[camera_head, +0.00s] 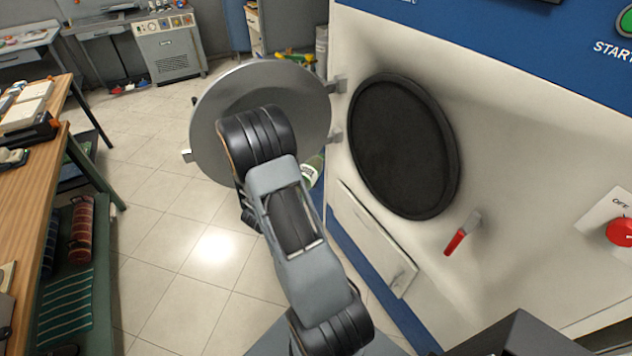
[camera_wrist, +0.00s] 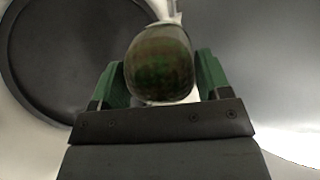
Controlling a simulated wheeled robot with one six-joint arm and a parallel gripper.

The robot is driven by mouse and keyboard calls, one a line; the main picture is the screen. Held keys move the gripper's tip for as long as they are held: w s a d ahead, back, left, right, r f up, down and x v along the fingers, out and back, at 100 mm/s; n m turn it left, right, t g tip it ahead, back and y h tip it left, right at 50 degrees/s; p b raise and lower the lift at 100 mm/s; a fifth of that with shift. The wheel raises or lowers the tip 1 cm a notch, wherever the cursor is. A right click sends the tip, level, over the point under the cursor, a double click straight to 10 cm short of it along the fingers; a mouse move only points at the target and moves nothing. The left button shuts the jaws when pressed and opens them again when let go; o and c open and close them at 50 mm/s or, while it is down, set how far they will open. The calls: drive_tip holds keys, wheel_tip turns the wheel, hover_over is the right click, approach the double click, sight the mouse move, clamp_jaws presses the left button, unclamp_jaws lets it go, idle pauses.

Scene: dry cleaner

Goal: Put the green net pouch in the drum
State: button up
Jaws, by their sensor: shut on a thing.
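The green net pouch (camera_wrist: 160,65) looks rounded, dark green and reddish-brown in the wrist view. My gripper (camera_wrist: 162,75) is shut on it, with one green finger on each side. The drum (camera_head: 405,146) shows in the head view as a round black opening in the white machine front. Its dark rim and interior also show at the left of the wrist view (camera_wrist: 70,60), beyond and beside the held pouch.
The round metal door (camera_head: 215,115) stands open left of the drum, behind my arm. A red-handled latch (camera_head: 460,238) sticks out below the drum's right side. A wooden table (camera_head: 40,190) stands left; tiled floor between is clear.

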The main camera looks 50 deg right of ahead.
drive_tip(key=s+d+r+m+g, duration=0.1)
drive_tip(key=m+g, duration=0.1)
drive_tip(key=s+d+r+m+g+p, duration=0.1)
drive_tip(key=s+g, duration=0.1)
drive_tip(key=s+d+r+m+g, duration=0.1)
drive_tip(key=s+d+m+g, duration=0.1)
drive_tip(key=shift+s+d+r+m+g, duration=0.1)
drive_tip(key=shift+s+m+g, duration=0.1)
drive_tip(key=shift+m+g, duration=0.6)
drive_tip(key=s+d+f+b, duration=0.1)
drive_tip(key=s+d, duration=0.3)
drive_tip(key=d, duration=0.9)
drive_tip(key=s+d+f+b, duration=0.1)
drive_tip(key=s+d, duration=0.4)
drive_tip(key=d, duration=0.8)
drive_tip(key=s+d+f+b, duration=0.1)
drive_tip(key=s+d, duration=0.4)
drive_tip(key=d, duration=0.9)
drive_tip(key=shift+d+f, duration=0.1)
drive_tip(key=shift+f, duration=0.25)
drive_tip(key=o, duration=1.3)
drive_tip(key=shift+c, duration=0.2)
drive_tip(key=shift+f, duration=0.15)
drive_tip(key=b+v, duration=0.2)
drive_tip(key=v, duration=1.2)
drive_tip(key=shift+r, duration=0.25)
